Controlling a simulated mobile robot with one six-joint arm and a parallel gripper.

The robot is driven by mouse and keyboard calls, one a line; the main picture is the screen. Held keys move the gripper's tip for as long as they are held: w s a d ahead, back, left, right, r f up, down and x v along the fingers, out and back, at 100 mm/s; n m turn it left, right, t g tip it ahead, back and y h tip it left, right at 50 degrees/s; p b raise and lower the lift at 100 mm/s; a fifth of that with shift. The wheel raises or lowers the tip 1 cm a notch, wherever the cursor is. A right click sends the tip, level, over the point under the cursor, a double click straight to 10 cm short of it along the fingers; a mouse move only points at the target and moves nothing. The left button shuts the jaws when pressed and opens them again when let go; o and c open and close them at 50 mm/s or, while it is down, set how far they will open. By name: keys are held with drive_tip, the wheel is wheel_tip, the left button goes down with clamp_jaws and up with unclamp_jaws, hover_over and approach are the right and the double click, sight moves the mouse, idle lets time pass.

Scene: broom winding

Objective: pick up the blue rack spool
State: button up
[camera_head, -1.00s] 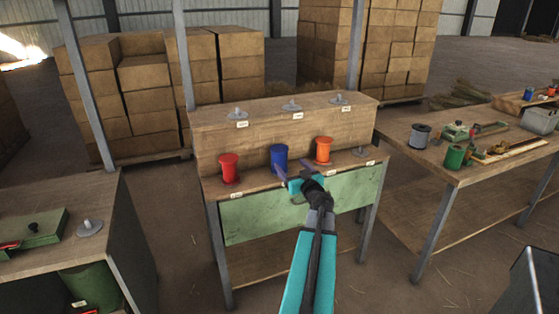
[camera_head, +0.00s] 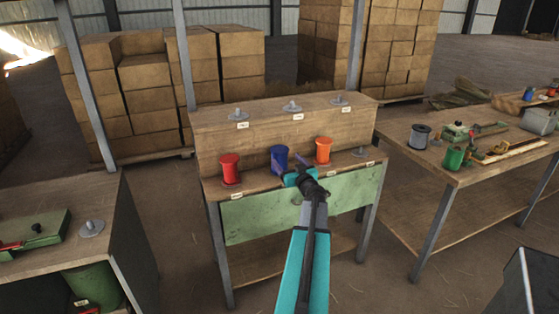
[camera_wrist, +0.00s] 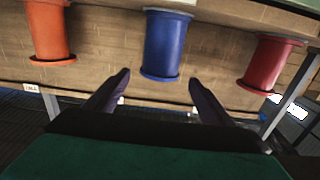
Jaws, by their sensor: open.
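The blue rack spool (camera_head: 279,157) stands upright on the lower shelf of the wooden rack, between a red spool (camera_head: 230,168) and an orange spool (camera_head: 323,150). My gripper (camera_head: 286,164) is at the front of the blue spool, its fingers overlapping the spool's right side in the head view. In the wrist view, which looks upside down, the blue spool (camera_wrist: 167,45) lies ahead between the line of my two open fingers (camera_wrist: 158,92). The fingertips appear short of the spool's flange, with nothing between them. The red spool (camera_wrist: 272,62) and orange spool (camera_wrist: 49,30) sit to either side.
The rack's upper step (camera_head: 265,113) carries several empty grey pegs. A left bench (camera_head: 119,205) stands apart. Stacked boxes (camera_head: 228,62) are behind the rack.

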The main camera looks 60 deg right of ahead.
sight(283, 156)
drive_tip(key=shift+p+x, duration=0.45)
drive_tip(key=shift+x, duration=1.35)
drive_tip(key=shift+p+x, duration=1.1)
drive_tip(key=shift+x, duration=0.5)
drive_tip(key=shift+p+x, duration=0.35)
drive_tip(key=shift+x, duration=0.7)
drive_tip(key=c, duration=1.2)
